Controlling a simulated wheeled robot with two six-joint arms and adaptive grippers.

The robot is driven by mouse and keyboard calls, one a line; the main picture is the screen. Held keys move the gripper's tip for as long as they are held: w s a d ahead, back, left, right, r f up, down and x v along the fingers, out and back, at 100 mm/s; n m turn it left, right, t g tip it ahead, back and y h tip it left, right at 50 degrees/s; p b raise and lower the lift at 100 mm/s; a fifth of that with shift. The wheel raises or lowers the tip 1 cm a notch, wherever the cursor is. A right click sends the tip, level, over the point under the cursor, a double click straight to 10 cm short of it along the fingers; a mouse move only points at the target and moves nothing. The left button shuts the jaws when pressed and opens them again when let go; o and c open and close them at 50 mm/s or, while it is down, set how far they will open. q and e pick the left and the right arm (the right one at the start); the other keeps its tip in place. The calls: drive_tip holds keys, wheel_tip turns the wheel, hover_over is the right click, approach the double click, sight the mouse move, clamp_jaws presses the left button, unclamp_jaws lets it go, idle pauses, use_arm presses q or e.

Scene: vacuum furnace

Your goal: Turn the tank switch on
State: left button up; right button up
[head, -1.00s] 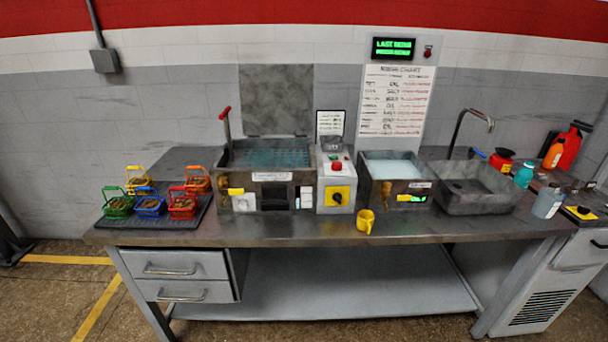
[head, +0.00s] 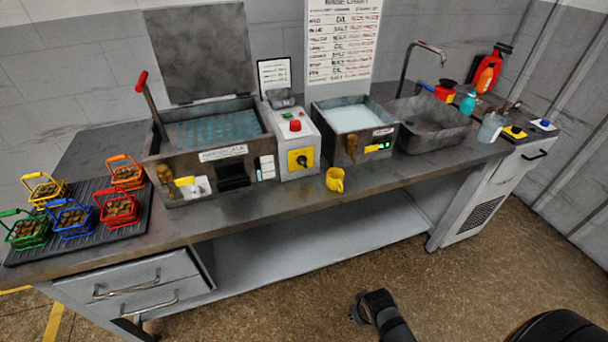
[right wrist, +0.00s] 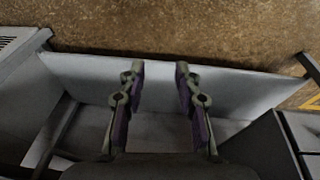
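The left tank (head: 215,140) holds bluish liquid, with a raised lid behind it and a yellow lever (head: 185,181) on a white plate at its front. A control box (head: 293,140) beside it has a red button and a black rotary knob (head: 301,160) on a yellow plate. Which of these is the tank switch is not readable. My right gripper (right wrist: 160,68) is open and empty, away from the switches. My left gripper is out of view.
Colored baskets (head: 72,220) stand on a dark mat at the left. A sink (head: 432,125) and bottles are at the right. The lower shelf (head: 310,240) is bare.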

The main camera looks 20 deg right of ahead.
wheel_tip(320, 180, up, 11)
drive_tip(key=w+a+t, duration=0.1)
drive_tip(key=w+a, duration=0.1)
drive_tip(key=w, duration=0.1)
drive_tip(key=n+t+y, duration=0.2)
drive_tip(key=n+t, duration=0.4)
drive_tip(key=t, duration=0.8)
approach(303, 164)
drive_tip(key=w+p, duration=0.1)
drive_tip(key=w, duration=0.3)
drive_tip(key=w+p, duration=0.1)
drive_tip(key=w, duration=0.3)
drive_tip(key=shift+w+a+f, duration=0.15)
drive_tip(key=shift+w+a, duration=0.05)
drive_tip(key=shift+w, duration=0.05)
clamp_jaws()
